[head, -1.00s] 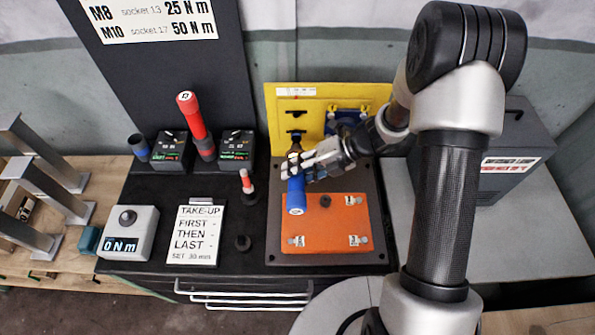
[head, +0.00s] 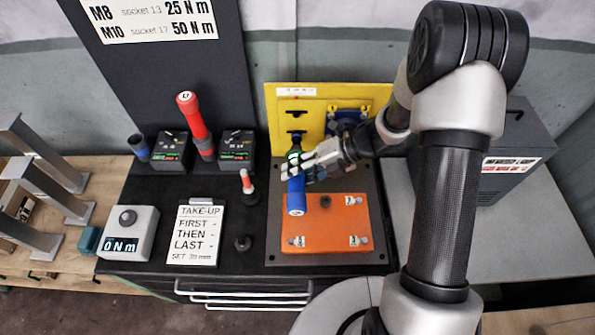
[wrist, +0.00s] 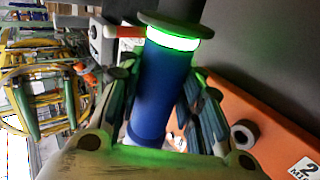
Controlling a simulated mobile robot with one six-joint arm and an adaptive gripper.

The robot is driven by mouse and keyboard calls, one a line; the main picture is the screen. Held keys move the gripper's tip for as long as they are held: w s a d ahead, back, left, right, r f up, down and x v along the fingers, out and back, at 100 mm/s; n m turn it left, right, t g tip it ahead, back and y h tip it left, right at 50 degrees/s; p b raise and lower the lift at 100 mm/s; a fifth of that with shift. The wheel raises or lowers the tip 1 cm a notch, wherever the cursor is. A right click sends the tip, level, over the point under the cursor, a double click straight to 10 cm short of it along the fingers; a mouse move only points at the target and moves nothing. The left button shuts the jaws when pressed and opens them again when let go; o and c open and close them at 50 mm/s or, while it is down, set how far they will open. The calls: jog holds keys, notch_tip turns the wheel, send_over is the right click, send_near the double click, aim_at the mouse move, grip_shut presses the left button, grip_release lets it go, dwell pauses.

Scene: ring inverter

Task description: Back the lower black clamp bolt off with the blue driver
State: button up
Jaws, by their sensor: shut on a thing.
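The blue driver (head: 296,197) is in my gripper (head: 305,172), in front of the yellow panel. In the wrist view the blue driver (wrist: 153,85) stands between the two fingers of my gripper (wrist: 160,115). A green ring glows near its dark end, which points toward the panel. The lower black clamp bolt cannot be made out; the driver's dark end and my fingers cover that spot. A black clamp piece (head: 296,114) shows higher on the yellow panel (head: 312,97).
An orange plate (head: 325,235) with numbered corner bolts and a dark centre knob lies below the driver. A red driver (head: 190,115) stands at left by two readout boxes.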

aim_at(303, 186)
jog(key=shift+s, duration=2.25)
